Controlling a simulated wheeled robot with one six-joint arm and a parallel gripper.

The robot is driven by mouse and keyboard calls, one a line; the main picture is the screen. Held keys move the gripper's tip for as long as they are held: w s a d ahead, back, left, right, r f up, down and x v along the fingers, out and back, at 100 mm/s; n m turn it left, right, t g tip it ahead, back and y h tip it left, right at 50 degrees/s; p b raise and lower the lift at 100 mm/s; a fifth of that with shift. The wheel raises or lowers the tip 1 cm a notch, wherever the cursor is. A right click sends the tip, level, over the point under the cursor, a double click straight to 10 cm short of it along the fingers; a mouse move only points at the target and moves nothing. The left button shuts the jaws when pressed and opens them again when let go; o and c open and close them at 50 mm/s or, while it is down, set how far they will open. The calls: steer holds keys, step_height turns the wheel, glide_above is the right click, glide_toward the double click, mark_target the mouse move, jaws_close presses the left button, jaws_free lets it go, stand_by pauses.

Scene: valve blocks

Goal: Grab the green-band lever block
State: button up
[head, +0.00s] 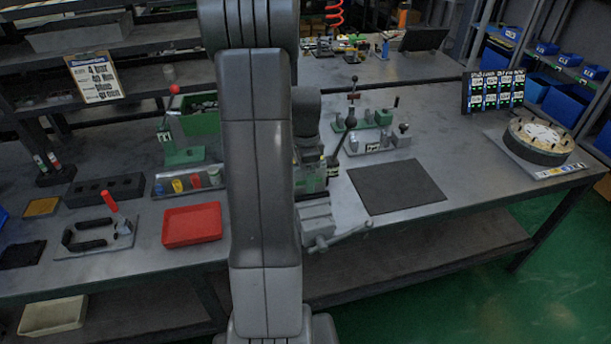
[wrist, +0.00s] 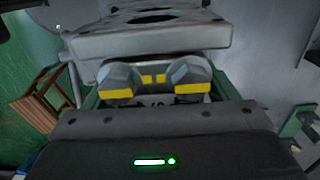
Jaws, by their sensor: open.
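On the bench right of my arm, a lever block with a green base (head: 378,118) stands behind a grey-based one (head: 380,145). Both carry upright posts and dark levers; colour bands are too small to tell, so I cannot tell which is the green-band lever block. My gripper is largely hidden behind my arm in the head view. In the wrist view my gripper (wrist: 154,84) shows two separated grey fingertips with yellow bands. It is open. Green edges and small yellow patches show around and between the fingertips; I cannot tell what they belong to.
A grey vise (head: 318,222) with a handle sits at the bench's front edge. A dark mat (head: 397,187) lies to its right. A red tray (head: 192,225) and a green press (head: 184,155) are left. A round fixture (head: 538,142) stands far right.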

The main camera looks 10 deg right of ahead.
jaws_close()
steer(key=shift+w+r, duration=0.1)
steer(key=shift+r, duration=0.05)
